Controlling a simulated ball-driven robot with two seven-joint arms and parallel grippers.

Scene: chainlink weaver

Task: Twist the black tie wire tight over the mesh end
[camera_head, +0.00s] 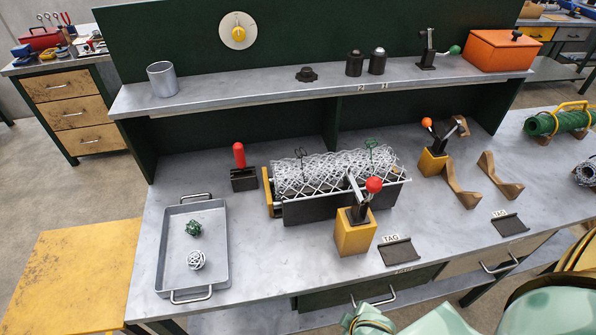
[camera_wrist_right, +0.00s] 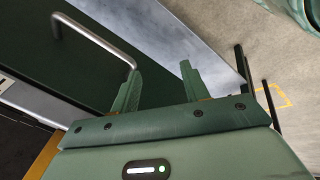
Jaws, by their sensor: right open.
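A silver chain-link mesh roll (camera_head: 335,172) lies across a dark cradle in the middle of the bench. A thin black tie wire loop (camera_head: 300,153) stands up at the mesh's left part. A green tie wire (camera_head: 371,146) stands near its right end. My right gripper (camera_wrist_right: 160,70) is open and empty in the right wrist view, in front of the bench near a drawer handle (camera_wrist_right: 95,38). It is well away from the mesh. My left gripper is not in view.
A red-knobbed clamp on a yellow block (camera_head: 355,233) stands before the mesh; an orange-knobbed one (camera_head: 433,160) is behind right. A red-handled tool (camera_head: 240,160) stands left. A grey tray (camera_head: 165,250) holds green and silver wire balls. An upper shelf (camera_head: 240,100) runs behind.

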